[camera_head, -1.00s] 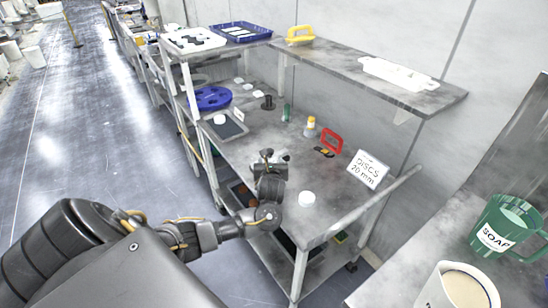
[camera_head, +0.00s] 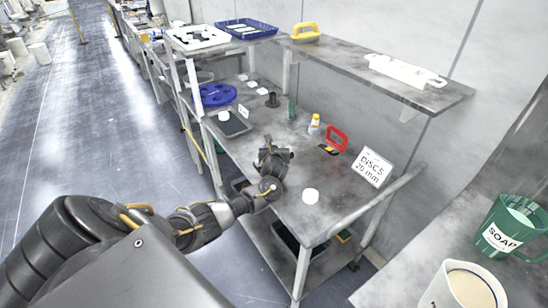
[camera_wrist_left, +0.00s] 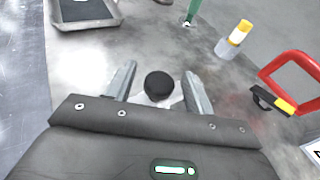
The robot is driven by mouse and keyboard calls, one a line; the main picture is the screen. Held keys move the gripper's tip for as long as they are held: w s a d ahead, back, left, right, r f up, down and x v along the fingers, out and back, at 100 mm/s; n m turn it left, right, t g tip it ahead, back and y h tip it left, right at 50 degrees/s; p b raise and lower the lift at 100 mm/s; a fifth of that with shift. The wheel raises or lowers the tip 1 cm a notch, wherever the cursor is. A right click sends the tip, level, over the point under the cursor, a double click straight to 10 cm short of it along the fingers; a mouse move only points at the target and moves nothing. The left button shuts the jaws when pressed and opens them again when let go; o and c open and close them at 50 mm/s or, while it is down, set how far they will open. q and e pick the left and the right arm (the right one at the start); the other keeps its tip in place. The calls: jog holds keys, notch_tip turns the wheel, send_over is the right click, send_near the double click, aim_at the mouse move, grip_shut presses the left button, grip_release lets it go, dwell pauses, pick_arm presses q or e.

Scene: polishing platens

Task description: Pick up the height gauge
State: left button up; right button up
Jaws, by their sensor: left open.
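My left gripper (camera_head: 275,152) is low over the middle shelf of the grey rack. In the left wrist view the two fingers (camera_wrist_left: 159,74) stand apart. Between them is a small piece with a round black top (camera_wrist_left: 159,86) and a pale base, apparently the height gauge. I see a gap beside its top, so the fingers are not closed on it. Its lower part is hidden by the gripper body. In the head view the gripper hides this piece. My right gripper is not in view.
On the shelf are a white disc (camera_head: 310,196), a bottle with a yellow cap (camera_head: 314,125), a red frame (camera_head: 337,138), a DISCS sign (camera_head: 371,167), a green upright piece (camera_head: 292,109) and a dark tray (camera_head: 229,124). A rail (camera_head: 385,194) edges the right end.

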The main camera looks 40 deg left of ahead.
pick_arm(q)
jog(key=shift+a, duration=0.1)
jog(key=c, duration=1.1)
grip_shut()
jog(key=shift+r, duration=0.1)
jog(key=shift+w+r, duration=0.1)
jog(key=shift+r, duration=0.25)
notch_tip(320, 180, up, 3)
jog(key=shift+f, duration=0.1)
jog(key=s+d+r+p, duration=0.7)
jog(key=s+r+p, duration=0.2)
jog(key=s, duration=0.3)
jog(key=shift+d+r, duration=0.15)
jog(key=shift+r, duration=0.05)
